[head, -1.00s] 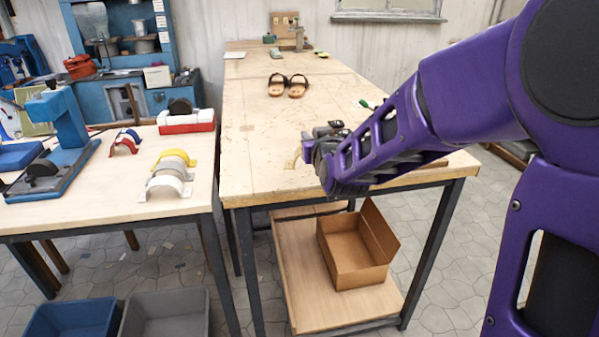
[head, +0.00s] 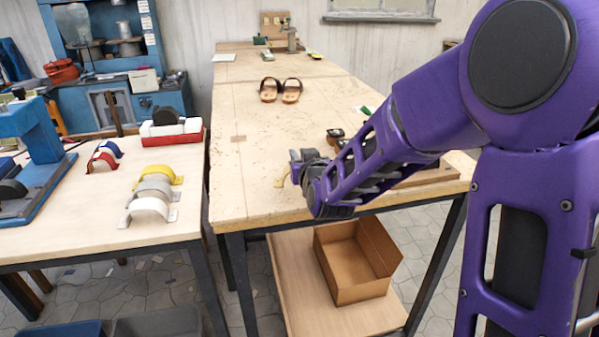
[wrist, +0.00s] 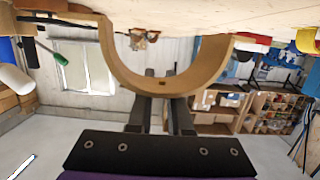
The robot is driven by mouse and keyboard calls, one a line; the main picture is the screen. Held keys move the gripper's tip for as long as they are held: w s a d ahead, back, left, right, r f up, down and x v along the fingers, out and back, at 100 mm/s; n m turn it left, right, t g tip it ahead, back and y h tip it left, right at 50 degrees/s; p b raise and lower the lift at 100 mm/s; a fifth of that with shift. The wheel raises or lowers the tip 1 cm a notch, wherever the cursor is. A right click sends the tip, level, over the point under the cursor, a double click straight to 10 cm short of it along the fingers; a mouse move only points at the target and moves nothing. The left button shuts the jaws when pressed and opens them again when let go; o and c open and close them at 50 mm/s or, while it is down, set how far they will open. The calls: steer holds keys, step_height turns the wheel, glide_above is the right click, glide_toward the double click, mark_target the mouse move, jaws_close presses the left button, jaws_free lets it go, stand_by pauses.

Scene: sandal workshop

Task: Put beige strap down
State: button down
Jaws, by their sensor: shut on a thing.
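The beige strap (wrist: 116,70) is a tan arch that spans the upper part of the wrist view. My gripper (wrist: 162,98) is shut on the middle of its curve. The wrist picture is upside down, with the tabletop at its top and the strap's ends towards it. In the head view my gripper (head: 304,160) is low over the near part of the long wooden table (head: 245,195). A small part of the beige strap (head: 282,178) shows left of it; my gripper and arm hide the rest. I cannot tell whether its ends touch the table.
A pair of sandals (head: 281,90) lies farther back on the long table. The left table (head: 90,225) holds white, grey, yellow, red and blue straps. An open cardboard box (head: 350,275) stands on the lower shelf. Bare tabletop lies left of my gripper.

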steer(key=shift+f, duration=1.8)
steer(key=shift+f+b, duration=0.2)
steer(key=shift+b, duration=0.35)
steer(key=c, duration=0.8)
jaws_free()
steer(key=shift+c, duration=0.2)
steer(key=shift+r, duration=0.1)
